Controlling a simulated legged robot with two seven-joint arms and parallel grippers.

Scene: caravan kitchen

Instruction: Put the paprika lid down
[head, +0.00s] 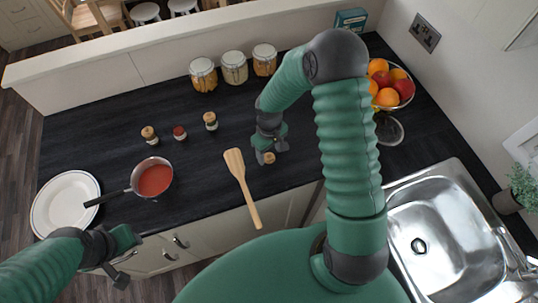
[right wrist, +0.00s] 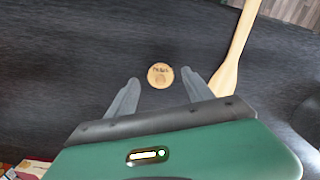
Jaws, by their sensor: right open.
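The paprika lid (head: 269,158) is a small round wooden disc on the dark countertop, right of the wooden spatula. It also shows in the right wrist view (right wrist: 160,75), with dark lettering on its top that is too small to read surely. My right gripper (head: 270,148) is open, with its fingertips on either side of the lid and a gap on each side. A small jar with red contents and no wooden lid (head: 179,133), likely the paprika, stands further left. My left gripper (head: 120,262) hangs at the counter's front edge, and its jaws are unclear.
Two wooden-lidded spice jars (head: 150,135) (head: 211,121) flank the red jar. A saucepan of red sauce (head: 155,180), a white plate (head: 62,203) and the spatula (head: 240,180) lie left. A fruit bowl (head: 388,108) and sink (head: 450,235) are right.

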